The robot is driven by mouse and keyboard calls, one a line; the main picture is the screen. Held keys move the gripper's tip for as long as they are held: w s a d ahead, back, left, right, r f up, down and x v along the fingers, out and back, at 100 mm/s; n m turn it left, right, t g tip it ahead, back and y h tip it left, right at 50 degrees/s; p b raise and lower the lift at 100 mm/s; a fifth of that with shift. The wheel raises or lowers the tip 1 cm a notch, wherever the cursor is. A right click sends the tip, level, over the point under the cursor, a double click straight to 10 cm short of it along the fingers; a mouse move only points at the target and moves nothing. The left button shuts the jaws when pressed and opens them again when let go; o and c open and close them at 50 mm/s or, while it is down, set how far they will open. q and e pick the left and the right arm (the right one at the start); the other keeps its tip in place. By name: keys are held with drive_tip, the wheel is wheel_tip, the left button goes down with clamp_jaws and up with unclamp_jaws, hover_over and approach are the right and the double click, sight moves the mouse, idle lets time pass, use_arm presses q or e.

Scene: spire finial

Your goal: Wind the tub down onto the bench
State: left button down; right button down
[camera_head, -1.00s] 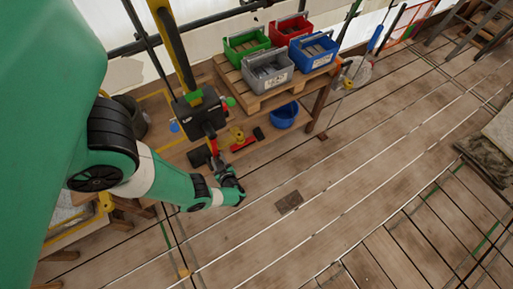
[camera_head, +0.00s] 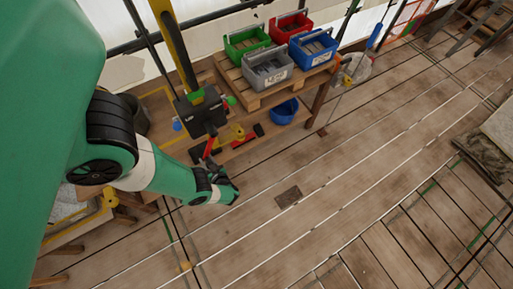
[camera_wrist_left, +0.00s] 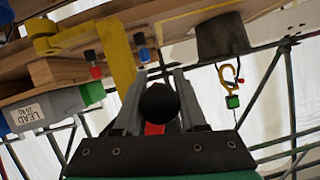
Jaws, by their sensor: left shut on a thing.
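The winch (camera_head: 202,110) is a dark box on a yellow post at the bench, with a red crank arm (camera_head: 208,148). My left gripper (camera_head: 214,167) is at the crank's outer end. In the left wrist view its fingers are shut on the round black crank knob (camera_wrist_left: 158,102), with a bit of red behind it. A dark grey tub (camera_head: 139,117) shows at the bench's left, partly hidden by my arm. It also seems to show in the left wrist view (camera_wrist_left: 222,38), near a yellow hook (camera_wrist_left: 231,75). I cannot tell whether it touches the bench. My right gripper is not in view.
Green (camera_head: 246,41), red (camera_head: 291,25), blue (camera_head: 313,47) and grey (camera_head: 267,70) crates stand on a pallet. A blue bowl (camera_head: 283,111) sits beside it. A yellow outline (camera_head: 160,92) marks the bench (camera_head: 245,142). The plank floor at right is largely clear.

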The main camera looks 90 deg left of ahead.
use_arm(q)
drive_tip(key=shift+c, duration=2.3)
unclamp_jaws()
drive_tip(key=shift+w, duration=0.1)
drive_tip(key=p+v, duration=0.2)
drive_tip(key=v, duration=0.9)
drive_tip(key=shift+d+p, duration=0.25)
drive_tip(key=shift+p, duration=0.15)
drive_tip(key=shift+r, duration=0.15)
